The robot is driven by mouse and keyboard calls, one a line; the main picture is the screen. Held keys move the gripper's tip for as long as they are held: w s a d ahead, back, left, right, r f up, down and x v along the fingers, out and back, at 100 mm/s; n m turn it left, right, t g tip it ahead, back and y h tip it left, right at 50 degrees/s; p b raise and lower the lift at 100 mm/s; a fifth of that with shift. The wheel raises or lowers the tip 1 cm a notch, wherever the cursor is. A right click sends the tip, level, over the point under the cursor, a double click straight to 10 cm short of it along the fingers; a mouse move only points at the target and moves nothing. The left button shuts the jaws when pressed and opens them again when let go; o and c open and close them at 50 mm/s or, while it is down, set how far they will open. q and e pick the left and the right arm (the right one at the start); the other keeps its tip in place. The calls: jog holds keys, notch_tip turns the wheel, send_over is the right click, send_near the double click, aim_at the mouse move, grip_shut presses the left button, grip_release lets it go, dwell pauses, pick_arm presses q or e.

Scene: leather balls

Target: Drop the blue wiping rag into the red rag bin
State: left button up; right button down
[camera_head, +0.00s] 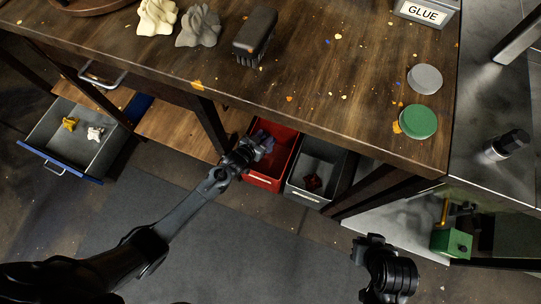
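The red rag bin (281,161) stands low under the front edge of the workbench, near the middle of the view. My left gripper (256,147) reaches to the bin's left side, and its fingers overlap the bin's opening in the picture. My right gripper (368,243) hangs at the lower right, away from the bins. Its fingers are too dark to read.
The workbench (330,75) overhangs both bins. An open drawer (62,150) is at left. A green box (451,243) sits on the lower right shelf.

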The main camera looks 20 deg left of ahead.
pick_arm(q)
jog(key=o, duration=0.4)
jog(key=shift+c, duration=0.2)
jog(key=shift+s+a+r+p, duration=0.1)
jog(key=shift+s+r+p, duration=0.3)
jog(key=shift+p, duration=0.1)
jog(key=p+v, duration=0.5)
jog(key=v, duration=0.4)
jog(key=shift+s+p, duration=0.35)
jog(key=shift+s, duration=0.05)
jog(key=shift+r, duration=0.1)
